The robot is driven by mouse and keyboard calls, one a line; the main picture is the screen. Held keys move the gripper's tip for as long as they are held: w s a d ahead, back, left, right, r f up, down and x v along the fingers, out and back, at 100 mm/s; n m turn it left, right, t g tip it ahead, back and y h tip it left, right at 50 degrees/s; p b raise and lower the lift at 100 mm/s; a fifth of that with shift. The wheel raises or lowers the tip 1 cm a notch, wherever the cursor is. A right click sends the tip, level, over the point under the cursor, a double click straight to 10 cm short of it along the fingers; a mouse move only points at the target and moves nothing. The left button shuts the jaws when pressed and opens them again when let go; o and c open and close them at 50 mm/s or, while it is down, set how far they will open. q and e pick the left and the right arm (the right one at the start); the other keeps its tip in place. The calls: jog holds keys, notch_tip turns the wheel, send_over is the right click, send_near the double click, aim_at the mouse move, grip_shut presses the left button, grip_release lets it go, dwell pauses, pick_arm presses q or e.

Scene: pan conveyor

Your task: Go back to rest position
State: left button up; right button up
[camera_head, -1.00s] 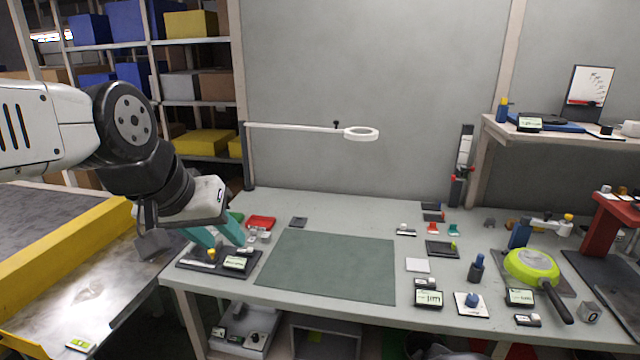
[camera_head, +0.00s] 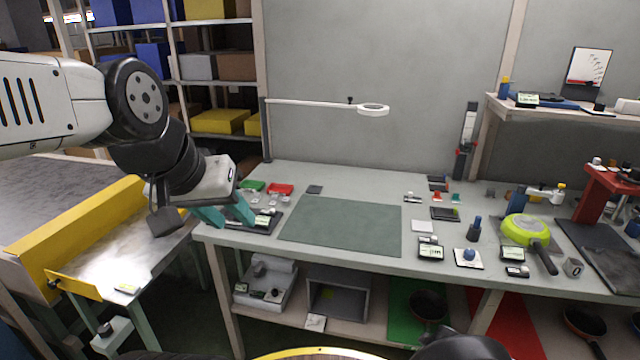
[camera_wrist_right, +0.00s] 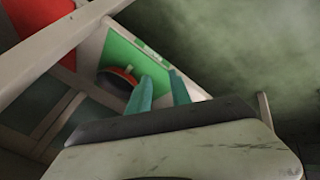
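My left gripper (camera_head: 229,215) hangs near the left end of the workbench (camera_head: 350,178) in the head view. Its two teal fingers stand apart with nothing visible between them. My right gripper (camera_wrist_right: 161,80) shows in the right wrist view, its teal fingers apart and empty. Beyond them is a green panel (camera_wrist_right: 122,50) with a dark round pan (camera_wrist_right: 117,77). A lime-green pan (camera_head: 525,229) lies on the bench at the right, its dark handle toward the front edge.
A green-grey mat (camera_head: 342,225) covers the bench middle, clear of objects. Small parts and label displays stand around it. A yellow-sided conveyor (camera_head: 75,232) is at the left. The lower shelf holds a grey bin (camera_head: 338,295) and pans. A lamp ring (camera_head: 373,109) reaches over the bench.

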jog(key=s+d+r+n+g+h, duration=0.1)
jog(key=s+d+r+n+g, duration=0.15)
jog(key=r, duration=0.55)
jog(key=s+d+r+n+g+h, duration=0.1)
jog(key=s+d+r+g, duration=0.3)
jog(key=r, duration=0.5)
notch_tip(320, 180, up, 16)
jog(key=m+h, duration=0.2)
jog(key=m, duration=0.1)
jog(key=s+a+r+m+t+y, duration=0.2)
jog(key=s+a+r, duration=0.1)
jog(key=a+r, duration=0.5)
jog(key=s+a+r+m+t+y, duration=0.2)
jog(key=s+a+r+m, duration=0.1)
jog(key=a+r, duration=0.5)
jog(key=s+a+r+m+t+y, duration=0.2)
jog(key=s+a+r+y, duration=0.1)
jog(key=a+r, duration=0.6)
notch_tip(320, 180, up, 4)
jog(key=shift+s+f+t, duration=0.1)
jog(key=shift+s+t, duration=0.05)
jog(key=shift+t, duration=0.2)
